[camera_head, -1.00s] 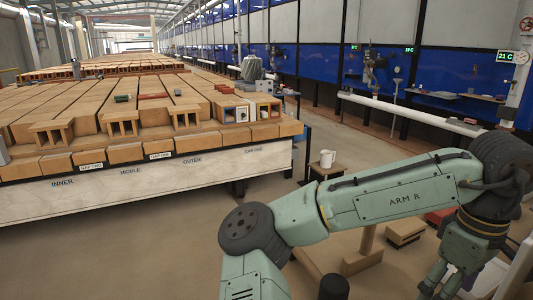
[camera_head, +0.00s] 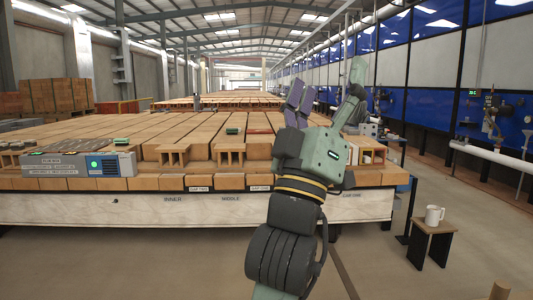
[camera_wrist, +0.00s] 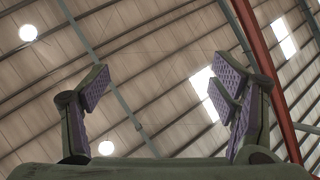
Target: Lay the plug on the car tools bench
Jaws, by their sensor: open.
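My gripper (camera_head: 327,80) is raised in front of the long brick stack in the head view, fingers pointing up, spread and empty. In the wrist view its two purple-padded fingers (camera_wrist: 165,85) stand wide apart with only the roof behind them. I cannot pick out the plug for sure. Hollow bricks (camera_head: 230,154) stand along the near edge of the stack, and light-framed ones (camera_head: 372,151) sit at its right end, partly behind my arm. A bench (camera_head: 392,138) beyond the right end may be the car tools bench; I cannot tell.
The brick stack (camera_head: 190,183) stands on a pale-sided base. A small green item (camera_head: 234,130) lies on top. A white mug (camera_head: 434,214) stands on a stool (camera_head: 430,240).

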